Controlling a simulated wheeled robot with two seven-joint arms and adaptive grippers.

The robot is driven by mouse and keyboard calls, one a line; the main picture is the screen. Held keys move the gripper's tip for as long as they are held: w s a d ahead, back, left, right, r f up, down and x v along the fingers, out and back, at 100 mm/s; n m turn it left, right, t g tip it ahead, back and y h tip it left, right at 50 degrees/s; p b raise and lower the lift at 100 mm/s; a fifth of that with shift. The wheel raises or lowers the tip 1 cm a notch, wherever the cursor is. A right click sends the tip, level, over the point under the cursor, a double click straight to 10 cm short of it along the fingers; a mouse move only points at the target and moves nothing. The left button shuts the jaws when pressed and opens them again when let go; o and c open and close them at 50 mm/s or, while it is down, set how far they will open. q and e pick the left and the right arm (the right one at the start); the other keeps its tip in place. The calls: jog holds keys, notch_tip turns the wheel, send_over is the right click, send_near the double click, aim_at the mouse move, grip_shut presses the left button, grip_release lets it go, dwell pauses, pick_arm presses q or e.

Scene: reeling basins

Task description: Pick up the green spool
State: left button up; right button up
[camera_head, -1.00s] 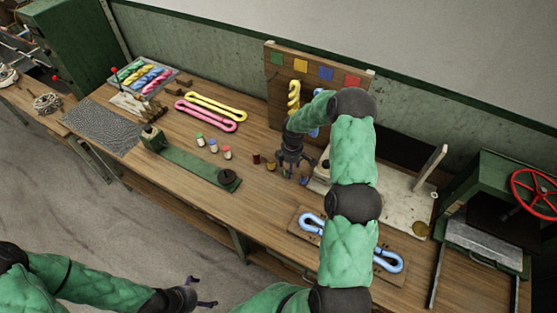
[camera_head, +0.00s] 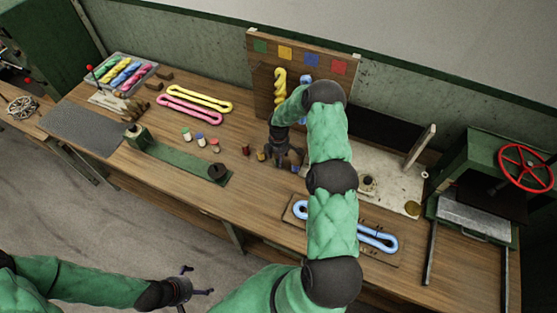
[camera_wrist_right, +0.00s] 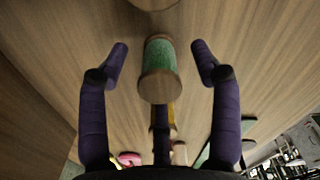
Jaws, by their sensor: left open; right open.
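The green spool (camera_wrist_right: 160,66) shows in the right wrist view, green thread between pale wooden ends. It lies between the two fingertips of my right gripper (camera_wrist_right: 160,58), with a gap on each side. The gripper is open and does not touch it. In the head view my right gripper (camera_head: 284,164) points down over the workbench, beside a dark red spool (camera_head: 245,150) and a yellow spool (camera_head: 261,155); the green spool cannot be made out there, around the fingers. My left gripper (camera_head: 196,281) is open and empty, low in the head view, off the bench's front edge.
Several small capped jars (camera_head: 200,140) stand left of the spools. Pink and yellow skeins (camera_head: 198,97) lie behind. A board (camera_head: 345,75) with colored squares stands at the back. A blue skein (camera_head: 375,239) lies on a wooden board at the front right; a press with a red wheel (camera_head: 526,168) stands right.

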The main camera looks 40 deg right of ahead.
jog(key=shift+f, duration=1.45)
jog(key=c, duration=1.2)
jog(key=shift+r, duration=0.1)
jog(key=shift+c, duration=0.2)
